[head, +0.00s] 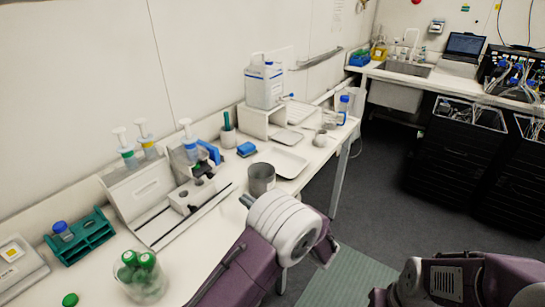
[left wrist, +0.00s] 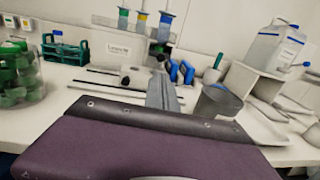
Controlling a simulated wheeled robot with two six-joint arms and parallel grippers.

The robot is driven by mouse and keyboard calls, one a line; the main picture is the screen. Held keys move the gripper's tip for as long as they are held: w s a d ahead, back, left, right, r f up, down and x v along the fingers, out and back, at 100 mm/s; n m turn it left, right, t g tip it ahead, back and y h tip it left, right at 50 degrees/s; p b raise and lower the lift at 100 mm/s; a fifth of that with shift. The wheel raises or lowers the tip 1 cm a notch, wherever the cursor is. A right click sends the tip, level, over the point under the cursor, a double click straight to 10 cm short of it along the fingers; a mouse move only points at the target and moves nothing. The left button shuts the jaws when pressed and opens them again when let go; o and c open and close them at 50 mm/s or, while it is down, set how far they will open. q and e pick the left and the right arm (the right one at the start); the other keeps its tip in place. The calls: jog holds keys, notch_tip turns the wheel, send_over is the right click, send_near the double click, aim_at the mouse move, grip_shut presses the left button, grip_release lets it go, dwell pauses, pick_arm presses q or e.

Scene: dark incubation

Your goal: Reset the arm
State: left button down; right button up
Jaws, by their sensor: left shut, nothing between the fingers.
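My left arm comes in from the bottom of the head view, with a purple and white wrist. Its gripper (head: 247,201) is partly hidden behind the wrist and points over the bench, beside a grey metal beaker (head: 262,178). In the left wrist view the gripper (left wrist: 162,92) shows as narrow grey fingers close together, shut and empty. The beaker also stands right of it there (left wrist: 218,102). My right arm shows at the lower right of the head view, off the bench; its fingers are not visible.
The white bench (head: 100,270) holds a jar with green caps (head: 142,280), a teal rack (head: 78,236), a pipette stand (head: 140,193), a white tray (head: 283,160) and a large jug (head: 264,86). Black crates (head: 455,145) stand at right; floor lies between.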

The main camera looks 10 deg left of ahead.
pick_arm(q)
jog(key=s+a+r+n+g, duration=0.4)
jog(key=a+r+n+g, duration=0.15)
jog(key=a, duration=0.45)
jog(key=s+a+f+n+g+h, duration=0.2)
jog(key=s+a+g, duration=0.15)
jog(key=s, duration=0.35)
jog(key=s+d+f+n+h, duration=0.1)
jog(key=s+f+n+h, duration=0.1)
jog(key=s+f, duration=0.1)
jog(key=s+d+f+n+g+h, duration=0.1)
jog(key=s+f+n+h, duration=0.1)
jog(key=s+f+h, duration=0.1)
jog(key=s+d+f+n+h, duration=0.1)
jog(key=s+f+n+h, duration=0.2)
jog(key=s, duration=0.2)
jog(key=shift+s+d+g, duration=0.1)
jog(key=shift+s+g, duration=0.2)
jog(key=shift+g, duration=0.1)
jog(key=w+d+f+n+t+h, duration=0.1)
jog(key=d+f+n+t+h, duration=0.1)
jog(key=d, duration=0.4)
jog(key=w+d+f+n+t+h, duration=0.2)
jog(key=d+f+n+h, duration=0.1)
jog(key=d+n, duration=0.3)
jog(key=shift+w+d+f+n+h, duration=0.25)
jog(key=shift+n+h, duration=0.3)
jog(key=shift+h, duration=0.25)
